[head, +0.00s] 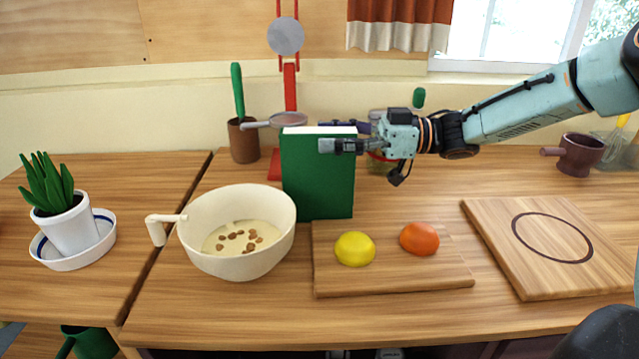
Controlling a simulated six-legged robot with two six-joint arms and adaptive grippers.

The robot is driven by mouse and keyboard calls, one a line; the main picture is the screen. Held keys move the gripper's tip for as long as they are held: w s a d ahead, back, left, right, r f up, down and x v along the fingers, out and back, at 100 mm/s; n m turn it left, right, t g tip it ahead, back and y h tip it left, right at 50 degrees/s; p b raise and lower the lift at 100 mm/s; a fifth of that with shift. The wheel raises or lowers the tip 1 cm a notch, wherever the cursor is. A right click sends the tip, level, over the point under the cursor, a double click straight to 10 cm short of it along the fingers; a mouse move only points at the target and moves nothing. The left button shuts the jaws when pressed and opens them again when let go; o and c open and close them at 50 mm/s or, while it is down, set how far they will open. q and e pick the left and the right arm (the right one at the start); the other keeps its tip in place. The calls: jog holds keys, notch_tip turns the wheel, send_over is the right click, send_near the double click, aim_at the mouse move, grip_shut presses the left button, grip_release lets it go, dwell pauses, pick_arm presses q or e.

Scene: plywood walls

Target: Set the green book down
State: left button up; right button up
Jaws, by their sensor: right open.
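The green book (318,180) stands upright on the wooden table, behind the cutting board and just right of the cream bowl. Its white page edge shows along the top. My right gripper (340,137) reaches in from the right at the book's upper right. One dark finger lies in front of the cover near the top, and the other shows behind the top edge. The jaws are open around the book; I cannot tell whether a finger touches it. My left gripper is not in view.
A cream bowl (270,215) stands left of the book. A small board (395,277) holds a yellow half (354,249) and an orange half (420,238). A red stand (290,88) and brown pot (243,142) are behind. Another board (550,215) lies right; a potted plant (72,225) stands left.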

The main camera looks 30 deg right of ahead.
jog(key=shift+x, duration=1.5)
jog(key=shift+s+d, duration=0.15)
jog(key=shift+d, duration=0.1)
jog(key=shift+c, duration=0.7)
jog(key=c, duration=0.4)
grip_shut()
